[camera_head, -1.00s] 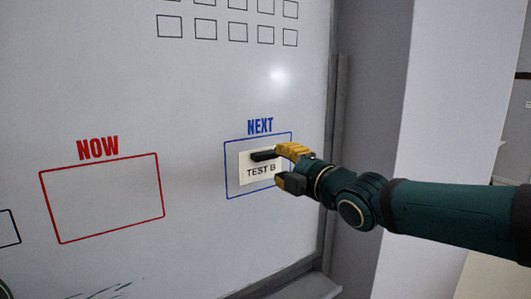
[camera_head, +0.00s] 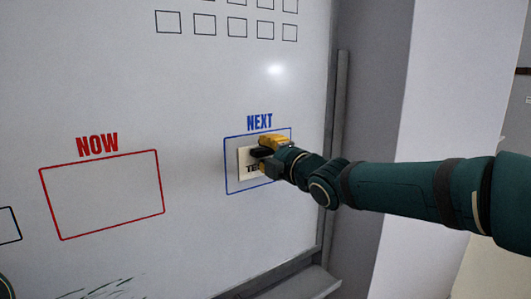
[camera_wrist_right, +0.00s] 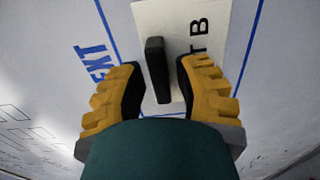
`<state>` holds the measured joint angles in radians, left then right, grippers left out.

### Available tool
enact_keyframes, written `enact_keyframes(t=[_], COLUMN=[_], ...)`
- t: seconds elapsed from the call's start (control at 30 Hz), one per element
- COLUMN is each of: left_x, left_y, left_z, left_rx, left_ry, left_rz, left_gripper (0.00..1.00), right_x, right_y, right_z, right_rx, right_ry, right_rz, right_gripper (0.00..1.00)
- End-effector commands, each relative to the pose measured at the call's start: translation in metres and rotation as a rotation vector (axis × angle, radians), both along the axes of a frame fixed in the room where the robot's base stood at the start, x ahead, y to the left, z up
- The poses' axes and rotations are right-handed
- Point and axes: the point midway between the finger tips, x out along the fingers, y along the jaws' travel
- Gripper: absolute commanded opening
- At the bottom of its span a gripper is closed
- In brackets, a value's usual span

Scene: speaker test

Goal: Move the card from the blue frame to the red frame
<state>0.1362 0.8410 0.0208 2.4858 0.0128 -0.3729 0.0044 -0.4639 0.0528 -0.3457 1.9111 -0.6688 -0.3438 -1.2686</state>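The white card (camera_head: 243,164) is on the whiteboard inside the blue frame (camera_head: 227,178) under the word NEXT. It has a black bar-shaped handle, clear in the right wrist view (camera_wrist_right: 157,72), and printed text partly hidden by my gripper. My right gripper (camera_head: 266,157) is at the card. Its yellow fingers stand open on either side of the handle, with a narrow gap on each side in the wrist view. The red frame (camera_head: 102,195) under the word NOW is empty, to the left. My left gripper is not in view.
Rows of small black squares (camera_head: 237,26) are drawn on the board above. The board surface between the two frames is clear. The board's right edge (camera_head: 333,120) and a ledge (camera_head: 285,285) along its bottom lie near my right arm.

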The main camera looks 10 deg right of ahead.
Motion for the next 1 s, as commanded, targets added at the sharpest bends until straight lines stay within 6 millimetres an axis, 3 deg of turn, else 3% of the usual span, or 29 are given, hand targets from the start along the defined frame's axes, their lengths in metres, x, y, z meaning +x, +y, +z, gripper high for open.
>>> enact_keyframes(t=[0.03, 0.17, 1.0], left_x=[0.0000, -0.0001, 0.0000], left_y=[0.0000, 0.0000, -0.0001], left_z=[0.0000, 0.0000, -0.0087], left_rx=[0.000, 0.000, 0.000], left_ry=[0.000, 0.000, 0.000], left_rz=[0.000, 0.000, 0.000], left_gripper=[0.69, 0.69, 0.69], right_x=[-0.0001, -0.0002, -0.0056], right_y=[0.0000, -0.0001, -0.0017], right_z=[0.0000, 0.0001, 0.0013], right_rx=[0.000, 0.000, 0.001], right_ry=[0.000, 0.000, -0.002], right_rz=[0.000, 0.000, 0.001], right_gripper=[0.21, 0.00, 0.00])
